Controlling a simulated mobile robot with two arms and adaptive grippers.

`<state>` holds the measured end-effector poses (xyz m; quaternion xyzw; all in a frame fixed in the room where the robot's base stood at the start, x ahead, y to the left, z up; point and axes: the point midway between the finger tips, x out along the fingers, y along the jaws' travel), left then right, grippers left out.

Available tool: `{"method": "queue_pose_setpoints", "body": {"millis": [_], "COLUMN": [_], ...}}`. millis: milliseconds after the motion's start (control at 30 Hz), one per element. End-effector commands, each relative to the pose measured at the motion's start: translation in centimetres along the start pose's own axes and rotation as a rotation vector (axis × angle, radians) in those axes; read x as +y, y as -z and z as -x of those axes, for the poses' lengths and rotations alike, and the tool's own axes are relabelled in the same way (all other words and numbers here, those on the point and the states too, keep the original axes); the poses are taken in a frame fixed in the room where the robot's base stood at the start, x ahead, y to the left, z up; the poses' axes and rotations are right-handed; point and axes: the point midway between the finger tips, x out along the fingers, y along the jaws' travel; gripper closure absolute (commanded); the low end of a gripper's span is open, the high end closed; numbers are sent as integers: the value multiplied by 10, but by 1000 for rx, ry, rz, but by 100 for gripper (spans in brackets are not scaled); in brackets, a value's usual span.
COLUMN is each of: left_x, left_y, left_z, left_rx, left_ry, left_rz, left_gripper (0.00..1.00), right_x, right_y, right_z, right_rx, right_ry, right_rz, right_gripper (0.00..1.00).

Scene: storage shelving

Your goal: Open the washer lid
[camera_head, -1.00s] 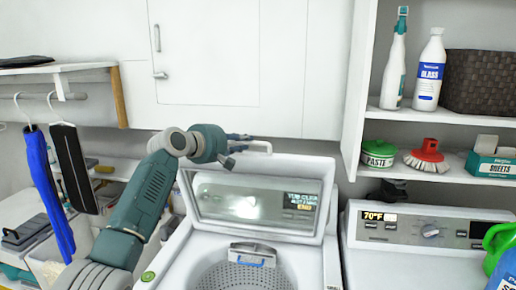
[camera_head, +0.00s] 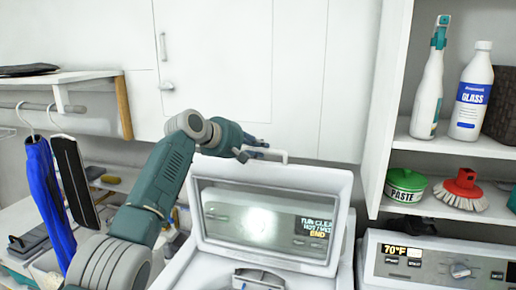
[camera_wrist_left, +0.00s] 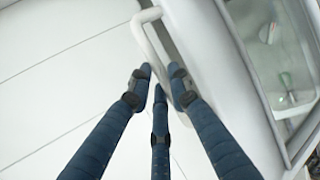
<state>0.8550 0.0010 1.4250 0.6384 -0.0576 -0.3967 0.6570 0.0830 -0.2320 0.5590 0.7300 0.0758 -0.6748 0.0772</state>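The washer lid (camera_head: 272,178) stands raised and near upright at the back of the washer, its window facing me. A white bar handle (camera_head: 278,152) sits at its top edge. My left gripper (camera_head: 258,147) is at the left end of this handle. In the left wrist view, the fingers (camera_wrist_left: 160,85) are apart, and the handle bar (camera_wrist_left: 150,40) runs down toward the gap between them. Whether they touch it is not clear. The lid also shows at the right of that view (camera_wrist_left: 225,75). My right gripper is not in view.
White cabinets (camera_head: 220,60) are close behind the lid. Hangers with a blue garment (camera_head: 48,200) hang at left.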

Motion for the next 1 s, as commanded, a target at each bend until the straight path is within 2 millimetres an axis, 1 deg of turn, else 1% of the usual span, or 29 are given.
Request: {"method": "queue_pose_setpoints", "body": {"millis": [33, 67, 100, 400, 567, 700, 1000], "left_x": [4, 4, 4, 2, 1, 0, 3], "left_y": [-2, -2, -1, 0, 1, 1, 0], "left_z": [2, 2, 2, 1, 8, 26, 90], "left_rx": [-2, -2, -2, 0, 0, 3, 3], "left_ry": [-7, -8, -8, -3, -3, -4, -9], "left_rz": [-1, -1, -1, -1, 0, -2, -3], "left_gripper": [80, 74, 73, 73, 73, 73, 73], "right_x": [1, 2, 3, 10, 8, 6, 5], "right_y": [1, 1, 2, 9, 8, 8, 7], "right_z": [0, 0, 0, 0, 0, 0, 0], "right_rx": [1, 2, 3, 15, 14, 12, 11], "right_ry": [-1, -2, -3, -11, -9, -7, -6], "right_rz": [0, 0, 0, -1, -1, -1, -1], "right_gripper": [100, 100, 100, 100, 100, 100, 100]}}
